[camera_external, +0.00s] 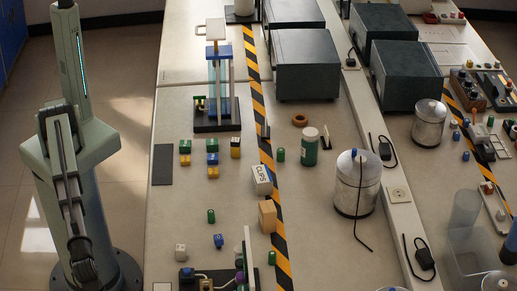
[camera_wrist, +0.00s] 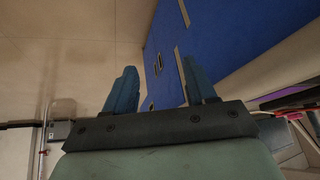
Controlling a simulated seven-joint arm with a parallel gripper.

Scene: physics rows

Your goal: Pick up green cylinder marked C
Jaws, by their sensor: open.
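Several small green cylinders stand on the bench in the external view. One green cylinder (camera_external: 211,215) is at the near left. Another green cylinder (camera_external: 281,155) is beside the striped tape, and a third green cylinder (camera_external: 272,257) is near the front edge of the picture. Their letters are too small to read, so I cannot tell which is marked C. My gripper (camera_wrist: 160,68) shows in the wrist view with two blue fingers apart and nothing between them. It faces a wall and blue cabinet, away from the bench.
A larger green bottle with a white cap (camera_external: 310,147), a metal canister (camera_external: 356,185), a box marked CLIPS (camera_external: 262,180) and a wooden block (camera_external: 267,216) stand near the cylinders. Coloured blocks (camera_external: 212,158) and a tower stand (camera_external: 217,117) are farther back. A dark mat (camera_external: 163,165) lies left.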

